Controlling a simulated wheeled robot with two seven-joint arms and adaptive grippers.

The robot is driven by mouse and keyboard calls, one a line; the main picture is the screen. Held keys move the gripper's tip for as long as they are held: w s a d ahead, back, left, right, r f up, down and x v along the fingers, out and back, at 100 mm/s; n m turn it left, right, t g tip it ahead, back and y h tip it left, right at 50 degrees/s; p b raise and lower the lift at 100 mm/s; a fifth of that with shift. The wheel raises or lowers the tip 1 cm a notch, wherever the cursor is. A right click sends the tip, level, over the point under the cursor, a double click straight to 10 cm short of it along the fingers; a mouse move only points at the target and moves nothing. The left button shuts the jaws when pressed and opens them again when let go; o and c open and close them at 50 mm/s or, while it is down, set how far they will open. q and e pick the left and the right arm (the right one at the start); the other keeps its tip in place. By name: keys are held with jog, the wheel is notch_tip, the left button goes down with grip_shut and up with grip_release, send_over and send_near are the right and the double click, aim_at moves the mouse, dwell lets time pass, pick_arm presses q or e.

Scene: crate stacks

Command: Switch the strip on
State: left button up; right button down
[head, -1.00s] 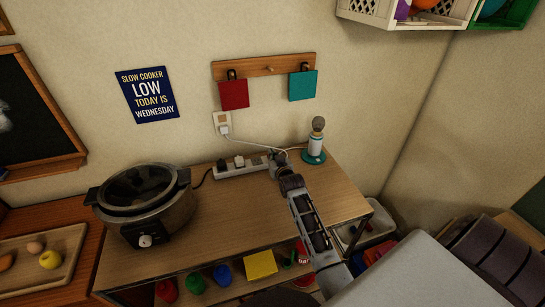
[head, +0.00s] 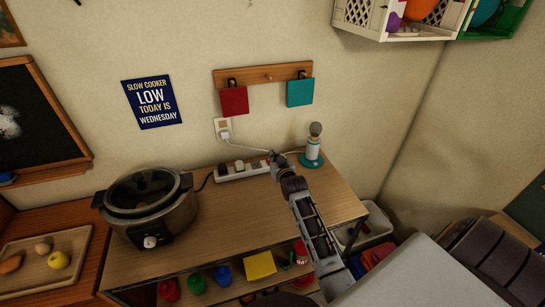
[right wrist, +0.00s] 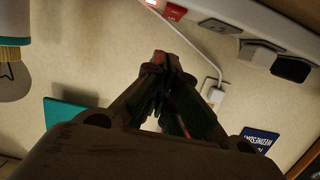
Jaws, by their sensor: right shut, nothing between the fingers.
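The white power strip (head: 243,170) lies along the back of the wooden table, with plugs in it. My right gripper (head: 275,157) is at its right end and hides part of that end. In the right wrist view the strip (right wrist: 262,24) runs across the top right, with a bright red switch (right wrist: 175,12) near its end. The gripper's fingertips (right wrist: 163,62) are closed together, empty, and appear a little apart from the switch. I cannot tell which way the switch is tipped. My left gripper is not in view.
A slow cooker (head: 150,205) stands on the table's left. A white cord runs to the wall socket (head: 223,128). Red (head: 234,101) and teal (head: 300,92) squares hang above. The table's front middle is clear.

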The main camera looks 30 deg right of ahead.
jog(key=f+b+v, duration=0.1)
jog(key=v, duration=0.6)
jog(key=shift+s+r, duration=0.25)
jog(key=shift+s, duration=0.1)
dwell(0.7)
